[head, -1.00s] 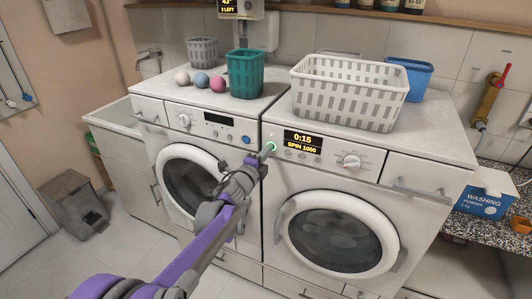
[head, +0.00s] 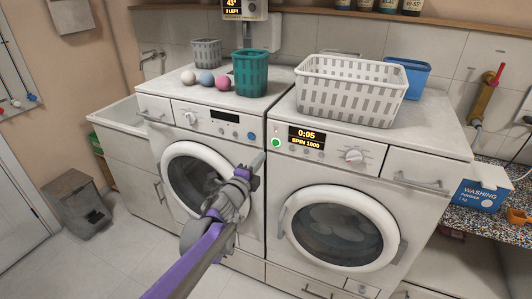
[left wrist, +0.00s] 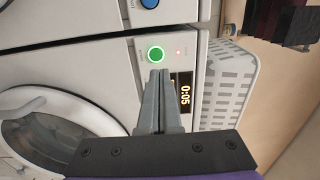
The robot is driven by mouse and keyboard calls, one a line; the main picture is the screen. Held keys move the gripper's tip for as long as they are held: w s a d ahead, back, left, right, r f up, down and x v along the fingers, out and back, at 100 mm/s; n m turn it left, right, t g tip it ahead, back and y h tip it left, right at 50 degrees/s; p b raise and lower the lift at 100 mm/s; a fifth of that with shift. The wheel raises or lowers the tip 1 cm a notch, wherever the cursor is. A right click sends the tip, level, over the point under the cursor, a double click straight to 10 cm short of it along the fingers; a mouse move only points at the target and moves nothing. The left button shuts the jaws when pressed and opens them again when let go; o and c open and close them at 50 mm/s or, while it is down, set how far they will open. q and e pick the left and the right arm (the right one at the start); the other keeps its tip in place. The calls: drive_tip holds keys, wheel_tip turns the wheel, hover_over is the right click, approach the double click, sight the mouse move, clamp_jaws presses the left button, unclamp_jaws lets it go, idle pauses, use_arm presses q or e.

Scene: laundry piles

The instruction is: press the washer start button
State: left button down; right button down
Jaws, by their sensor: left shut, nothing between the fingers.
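The right-hand machine (head: 375,185) has a lit display (head: 306,138) reading 0:05 and SPIN 1000. Its round green button (head: 276,142) glows at the left end of the panel, with a small red light above it. My left gripper (head: 258,160) is shut and empty, with its tips just below and left of the green button and apart from it. In the left wrist view the closed fingers (left wrist: 157,78) point at the green button (left wrist: 156,54), with a small gap. My right gripper is not in view.
A left-hand machine (head: 217,118) with a blue button stands beside it. A white basket (head: 350,92), a teal basket (head: 250,74) and several dryer balls (head: 206,79) sit on top. A washing powder box (head: 479,196) is on the right counter.

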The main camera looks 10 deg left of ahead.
use_arm(q)
drive_tip(key=v, duration=0.4)
drive_tip(key=shift+s+f, duration=0.1)
drive_tip(key=shift+s, duration=0.3)
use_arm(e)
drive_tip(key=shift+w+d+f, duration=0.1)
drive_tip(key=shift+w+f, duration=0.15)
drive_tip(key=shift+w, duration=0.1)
use_arm(q)
drive_tip(key=shift+a, duration=0.1)
